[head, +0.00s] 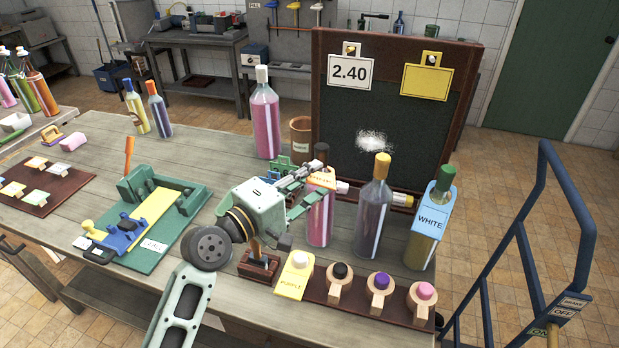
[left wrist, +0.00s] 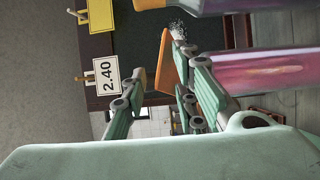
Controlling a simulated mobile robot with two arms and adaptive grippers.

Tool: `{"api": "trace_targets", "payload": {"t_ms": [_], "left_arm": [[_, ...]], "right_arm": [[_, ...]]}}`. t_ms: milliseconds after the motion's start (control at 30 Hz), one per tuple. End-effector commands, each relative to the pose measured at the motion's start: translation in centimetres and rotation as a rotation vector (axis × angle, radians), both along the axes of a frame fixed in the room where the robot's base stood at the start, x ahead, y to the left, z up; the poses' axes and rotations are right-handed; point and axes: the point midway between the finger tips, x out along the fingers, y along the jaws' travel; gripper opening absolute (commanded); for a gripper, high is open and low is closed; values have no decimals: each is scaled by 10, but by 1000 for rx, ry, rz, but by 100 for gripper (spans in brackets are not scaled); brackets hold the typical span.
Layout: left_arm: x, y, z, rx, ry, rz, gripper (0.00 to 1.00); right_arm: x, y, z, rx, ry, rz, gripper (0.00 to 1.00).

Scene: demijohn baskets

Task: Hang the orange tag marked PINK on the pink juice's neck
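The orange tag (head: 321,180) sits at the neck of a dark-capped bottle of pink juice (head: 318,222); its small lettering is not clearly readable. In the left wrist view the tag (left wrist: 165,60) shows nearly edge-on beside the bottle's neck. Whether its hole is fully around the neck is hidden. My left gripper (head: 310,185) is just left of the neck. In the left wrist view its fingers (left wrist: 160,95) stand apart, with the tag beyond the gap and apparently not clamped. My right gripper is not in view.
A purple bottle (head: 372,212) and a bottle with a blue WHITE tag (head: 431,218) stand to the right. A yellow PURPLE tag (head: 293,281) is on a peg rack (head: 350,302) in front. The chalkboard (head: 395,125) is behind. A larger pink bottle (head: 265,120) stands at back left.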

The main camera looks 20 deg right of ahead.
Motion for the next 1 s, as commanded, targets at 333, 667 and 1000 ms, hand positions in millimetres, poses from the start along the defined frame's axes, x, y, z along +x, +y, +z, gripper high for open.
{"api": "trace_targets", "payload": {"t_ms": [333, 667, 1000], "left_arm": [[-6, 12, -1, 1, 0, 2, 27], [-39, 72, -2, 2, 0, 2, 27], [-58, 104, -1, 1, 0, 0, 27]], "right_arm": [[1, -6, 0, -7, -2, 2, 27], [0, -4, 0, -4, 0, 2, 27], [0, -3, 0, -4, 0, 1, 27]]}}
